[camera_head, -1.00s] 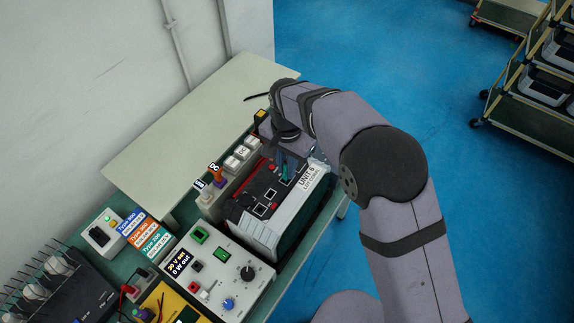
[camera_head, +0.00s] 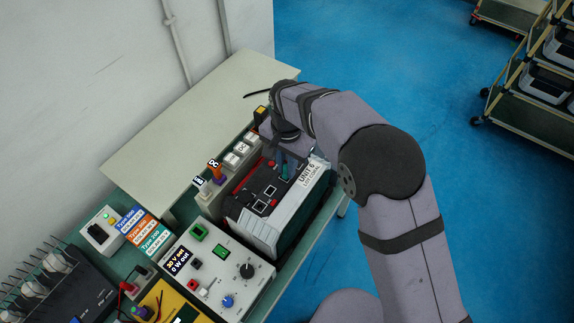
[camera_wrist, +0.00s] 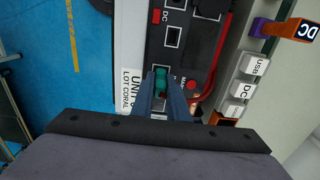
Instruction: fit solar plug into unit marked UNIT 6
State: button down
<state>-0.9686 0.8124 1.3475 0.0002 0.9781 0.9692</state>
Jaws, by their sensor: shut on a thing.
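The unit marked UNIT 6 (camera_head: 270,232) is a pale-sided box with a dark top panel of sockets and a white "UNIT 6 LOT CORAL" label (camera_head: 309,176). The label shows partly cut off in the wrist view (camera_wrist: 129,92). My gripper (camera_wrist: 161,92) is shut on a green plug (camera_wrist: 161,78), with a finger on each side. The plug is at the panel's label-side edge, in line with the column of sockets. My gripper (camera_head: 285,168) hides most of the plug in the head view. I cannot tell how deep the plug sits in a socket.
Beside the unit stands a rack with white USB and DC tags (camera_head: 237,154) and an orange-tagged plug (camera_head: 215,170). A red cable (camera_wrist: 207,92) lies near the gripper. A grey power supply (camera_head: 215,265) is at front left. The pale bench top (camera_head: 190,125) behind is clear.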

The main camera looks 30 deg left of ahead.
jog(key=c, duration=1.6)
grip_release()
jog(key=shift+f, duration=0.25)
jog(key=shift+c, duration=0.2)
jog(key=shift+r, duration=0.1)
jog(key=shift+r+b, duration=1.55)
jog(key=shift+r, duration=2.05)
